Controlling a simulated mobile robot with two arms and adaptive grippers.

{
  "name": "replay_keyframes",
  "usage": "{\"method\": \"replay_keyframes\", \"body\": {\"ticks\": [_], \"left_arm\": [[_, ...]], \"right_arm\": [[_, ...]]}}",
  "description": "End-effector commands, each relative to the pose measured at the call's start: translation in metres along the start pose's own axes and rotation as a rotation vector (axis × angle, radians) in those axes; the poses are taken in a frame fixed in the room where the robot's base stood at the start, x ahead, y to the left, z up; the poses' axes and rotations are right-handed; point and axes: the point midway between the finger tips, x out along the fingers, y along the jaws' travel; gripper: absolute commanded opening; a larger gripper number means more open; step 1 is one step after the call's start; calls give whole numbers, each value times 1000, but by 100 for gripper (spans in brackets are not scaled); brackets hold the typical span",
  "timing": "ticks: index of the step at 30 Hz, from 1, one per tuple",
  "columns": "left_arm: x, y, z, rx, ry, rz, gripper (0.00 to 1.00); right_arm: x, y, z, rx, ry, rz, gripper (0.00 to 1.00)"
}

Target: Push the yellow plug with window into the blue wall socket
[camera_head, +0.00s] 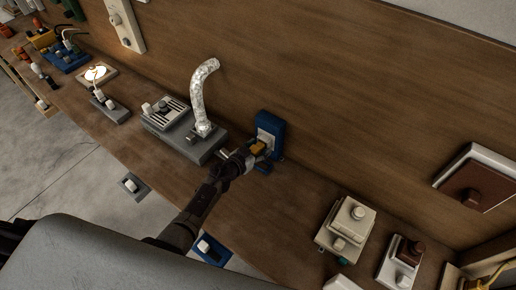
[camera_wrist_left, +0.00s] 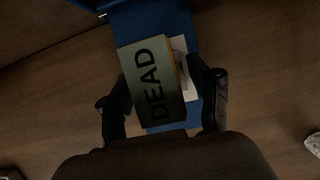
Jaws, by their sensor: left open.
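The yellow plug (camera_head: 257,148) is at the front of the blue wall socket (camera_head: 272,124), over its pale plate. In the left wrist view the plug (camera_wrist_left: 152,85) shows a grey-green window face reading "DEAD" and a yellow side. The blue socket (camera_wrist_left: 172,24) and part of its white plate lie behind it. The plug looks slightly tilted in that view; how deep it sits cannot be told. My left gripper (camera_head: 247,153) is open around the plug, one finger on each side in the left wrist view (camera_wrist_left: 162,92). My right gripper is not in view.
A grey box (camera_head: 203,146) with a silver flexible duct (camera_head: 201,90) stands just left of my left gripper. White switch boxes (camera_head: 346,228) stand at the right. A brown-and-white unit (camera_head: 478,180) is on the wall. Bare wooden bench lies right of the socket.

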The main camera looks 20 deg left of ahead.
Motion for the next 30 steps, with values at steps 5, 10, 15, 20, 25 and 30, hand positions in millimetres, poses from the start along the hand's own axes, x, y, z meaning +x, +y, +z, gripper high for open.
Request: {"method": "replay_keyframes", "body": {"ticks": [5, 10, 15, 20, 25, 30], "left_arm": [[-6, -2, 2, 2, -3, -2, 62], [-27, -2, 2, 6, -3, -1, 62], [-59, 0, 2, 2, -1, 0, 62], [-89, 1, 1, -1, 0, 0, 62], [-111, 1, 0, -1, 0, 1, 62], [-119, 0, 0, 0, 0, 1, 62]], "right_arm": [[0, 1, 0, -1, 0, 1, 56], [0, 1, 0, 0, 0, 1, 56], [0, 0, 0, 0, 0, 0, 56], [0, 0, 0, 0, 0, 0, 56], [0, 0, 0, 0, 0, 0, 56], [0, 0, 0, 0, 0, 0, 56]]}}
